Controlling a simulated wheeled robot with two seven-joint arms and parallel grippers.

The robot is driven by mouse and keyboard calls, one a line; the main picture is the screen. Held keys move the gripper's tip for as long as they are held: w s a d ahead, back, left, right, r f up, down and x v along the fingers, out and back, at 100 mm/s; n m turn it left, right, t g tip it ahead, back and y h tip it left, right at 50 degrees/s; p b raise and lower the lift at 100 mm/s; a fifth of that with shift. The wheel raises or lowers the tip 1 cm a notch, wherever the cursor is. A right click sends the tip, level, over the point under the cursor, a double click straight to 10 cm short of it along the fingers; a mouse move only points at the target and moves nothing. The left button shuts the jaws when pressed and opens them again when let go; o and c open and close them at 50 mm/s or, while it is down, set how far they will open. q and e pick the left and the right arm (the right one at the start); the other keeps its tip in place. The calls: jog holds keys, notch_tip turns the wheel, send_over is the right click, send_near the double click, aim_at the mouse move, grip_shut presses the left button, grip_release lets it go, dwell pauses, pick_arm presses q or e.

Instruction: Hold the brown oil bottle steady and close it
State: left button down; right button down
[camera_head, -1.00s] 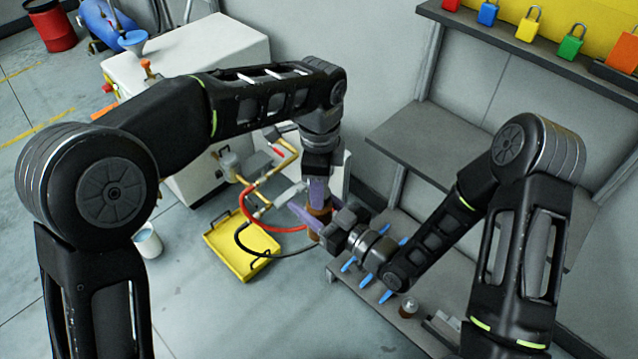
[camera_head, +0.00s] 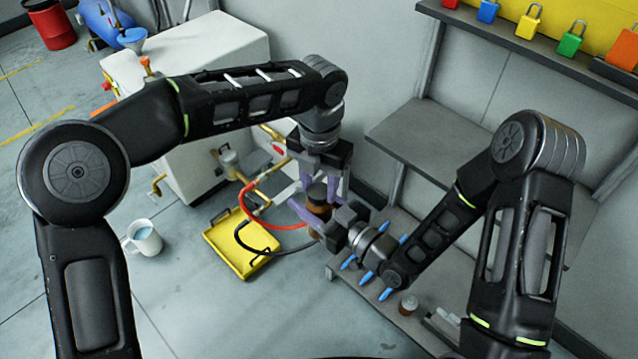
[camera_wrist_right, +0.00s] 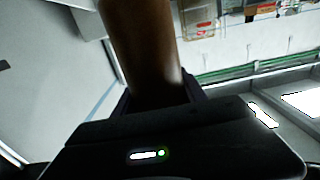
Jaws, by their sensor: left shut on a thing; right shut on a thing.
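The brown oil bottle (camera_head: 318,211) stands roughly upright between my two grippers in the head view, with a dark cap (camera_head: 317,191) at its top. My right gripper (camera_head: 316,217) is shut on the bottle's body from the right side. In the right wrist view the brown body (camera_wrist_right: 145,50) fills the space between the jaws. My left gripper (camera_head: 320,188) comes down from above, its purple fingers on either side of the cap, shut on it. The fingers and wrist hide part of the bottle, and I cannot tell how tightly the cap sits.
A yellow tray (camera_head: 240,250) with red and black hoses lies on the floor to the left, near a white mug (camera_head: 145,238). A grey shelf (camera_head: 420,135) stands behind.

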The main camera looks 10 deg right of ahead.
pick_arm(q)
jog(key=shift+s+f+m, duration=0.1)
jog(key=shift+f+m, duration=0.1)
jog(key=shift+m, duration=0.9)
jog(key=shift+r+m, duration=0.2)
jog(key=shift+m, duration=0.6)
jog(key=c, duration=0.8)
grip_release()
jog(key=shift+c, duration=0.5)
